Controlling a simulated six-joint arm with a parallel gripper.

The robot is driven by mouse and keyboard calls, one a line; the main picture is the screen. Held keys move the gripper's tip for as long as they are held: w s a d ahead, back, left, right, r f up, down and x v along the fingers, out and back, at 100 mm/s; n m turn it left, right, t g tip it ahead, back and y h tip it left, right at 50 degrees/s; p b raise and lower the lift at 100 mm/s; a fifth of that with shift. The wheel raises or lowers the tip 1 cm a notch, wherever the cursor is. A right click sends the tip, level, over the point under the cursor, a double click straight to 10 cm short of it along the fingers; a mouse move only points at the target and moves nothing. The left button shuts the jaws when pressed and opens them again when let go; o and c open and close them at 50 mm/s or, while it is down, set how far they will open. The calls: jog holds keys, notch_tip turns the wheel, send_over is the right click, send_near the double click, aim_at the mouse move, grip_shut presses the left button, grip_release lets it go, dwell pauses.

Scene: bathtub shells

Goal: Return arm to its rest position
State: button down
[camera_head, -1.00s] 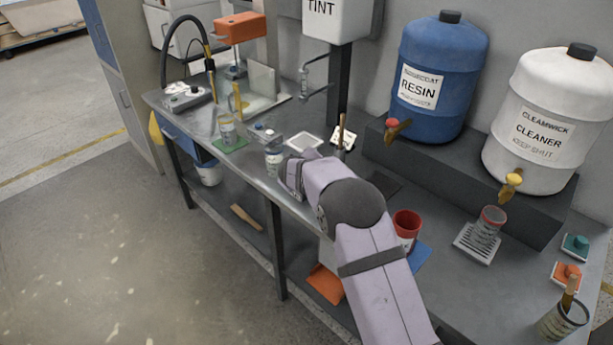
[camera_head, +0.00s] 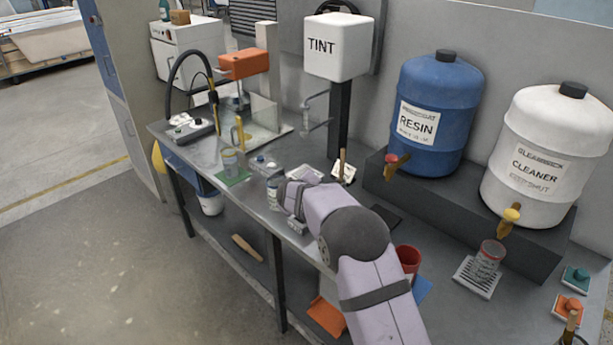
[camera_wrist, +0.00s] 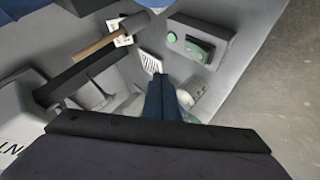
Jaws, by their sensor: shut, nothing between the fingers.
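My gripper shows in the wrist view (camera_wrist: 160,112) as two dark blue fingers pressed together, empty, pointing down towards the bench. In the head view my pale lilac arm reaches over the bench from the lower right. Its end is near a small jar (camera_head: 273,190) by the front edge, and the fingertips are hidden there. The grey bench (camera_head: 455,325) lies beneath the arm. In the wrist view a pale clear vessel (camera_wrist: 200,100) is partly hidden behind the fingers.
A blue resin drum (camera_head: 437,110) and a white cleaner drum (camera_head: 545,150) stand on a dark riser. A white tint tank (camera_head: 338,48) is on a post behind my arm. A red cup (camera_head: 408,258) is close to the arm. A cup (camera_head: 488,257) sits on a slotted tray.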

jog(key=s+d+r+m+g+p, duration=0.1)
jog(key=s+d+r+m, duration=0.1)
jog(key=s+d+r, duration=0.2)
jog(key=s+d+r+m+p, duration=0.1)
jog(key=s+d+r+m, duration=0.1)
jog(key=s+d+r, duration=0.1)
jog(key=shift+s+d+r+g+h, duration=0.3)
jog(key=shift+s+d+r+g, duration=0.1)
jog(key=shift+s+d, duration=0.05)
jog(key=s+d, duration=0.1)
jog(key=s, duration=0.1)
jog(key=s+d+m+g, duration=0.1)
jog(key=s, duration=0.1)
jog(key=s+d+m, duration=0.1)
jog(key=s, duration=0.2)
jog(key=shift+d+r+g+p, duration=0.25)
jog(key=shift+r+g+p, duration=0.05)
jog(key=shift+r+p, duration=0.05)
jog(key=s+d+f+m+g+y+b, duration=0.1)
jog(key=s+f+g, duration=0.2)
jog(key=s, duration=1.3)
jog(key=s+d+f+m+g+y+b, duration=0.1)
jog(key=s+f, duration=0.7)
jog(key=s, duration=0.8)
jog(key=d+g, duration=0.1)
jog(key=g, duration=0.1)
jog(key=shift+m+g+b, duration=0.35)
jog(key=shift+m+g, duration=0.05)
